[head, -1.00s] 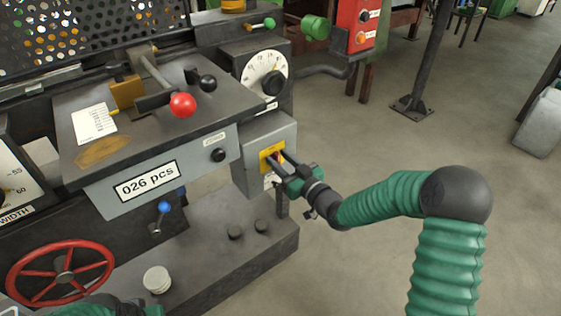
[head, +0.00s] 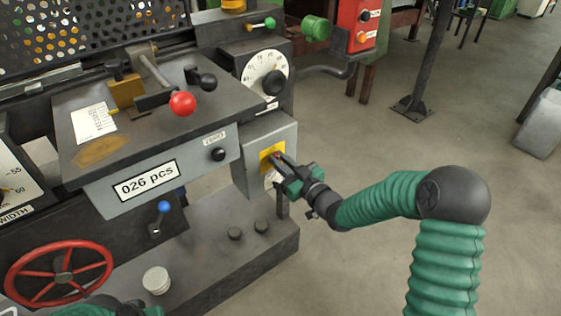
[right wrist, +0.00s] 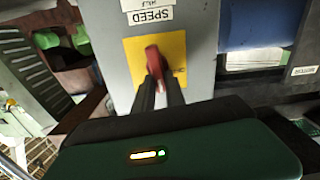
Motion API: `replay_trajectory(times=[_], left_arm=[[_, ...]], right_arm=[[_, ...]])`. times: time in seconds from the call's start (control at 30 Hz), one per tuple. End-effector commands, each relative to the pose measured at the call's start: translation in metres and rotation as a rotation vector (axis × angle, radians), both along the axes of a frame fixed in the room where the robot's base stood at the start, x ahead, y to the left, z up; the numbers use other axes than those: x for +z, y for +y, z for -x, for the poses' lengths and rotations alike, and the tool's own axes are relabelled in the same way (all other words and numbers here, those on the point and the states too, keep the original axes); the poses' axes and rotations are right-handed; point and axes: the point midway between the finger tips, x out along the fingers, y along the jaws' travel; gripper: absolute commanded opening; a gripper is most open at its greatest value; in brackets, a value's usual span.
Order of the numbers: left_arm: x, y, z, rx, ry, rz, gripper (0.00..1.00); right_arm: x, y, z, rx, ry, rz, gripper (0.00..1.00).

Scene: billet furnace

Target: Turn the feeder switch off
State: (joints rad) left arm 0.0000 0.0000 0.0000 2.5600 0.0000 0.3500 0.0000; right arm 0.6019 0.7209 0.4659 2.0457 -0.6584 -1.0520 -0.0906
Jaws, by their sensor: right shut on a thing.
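The feeder switch has a red handle (right wrist: 153,60) on a yellow plate (right wrist: 175,55), seen in the right wrist view. The handle stands nearly upright there, leaning slightly. In the head view the yellow plate (head: 271,150) is on the grey box at the machine's right end. My right gripper (head: 281,160) reaches it from the right and is shut on the red handle, its fingers hiding part of it. Its two dark fingers (right wrist: 158,82) also show in the right wrist view. Only a small part of my left arm shows at the bottom edge; its fingertips are not visible.
Above the switch is a white dial (head: 267,72) with a black knob.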

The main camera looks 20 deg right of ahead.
Motion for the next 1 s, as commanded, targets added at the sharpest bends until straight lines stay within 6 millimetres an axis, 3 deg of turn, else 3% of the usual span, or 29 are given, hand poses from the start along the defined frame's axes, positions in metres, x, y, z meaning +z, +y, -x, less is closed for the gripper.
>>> replay_trajectory(times=[0.47,1.0], left_arm=[[-0.028,0.0,0.0,0.0,0.0,0.0,0.36],[-0.076,0.0,0.0,0.0,0.0,0.0,0.36]], right_arm=[[-0.006,0.008,0.003,0.0,-0.14,0.382,0.0],[-0.015,0.015,0.006,0.002,-0.315,0.864,0.0]])
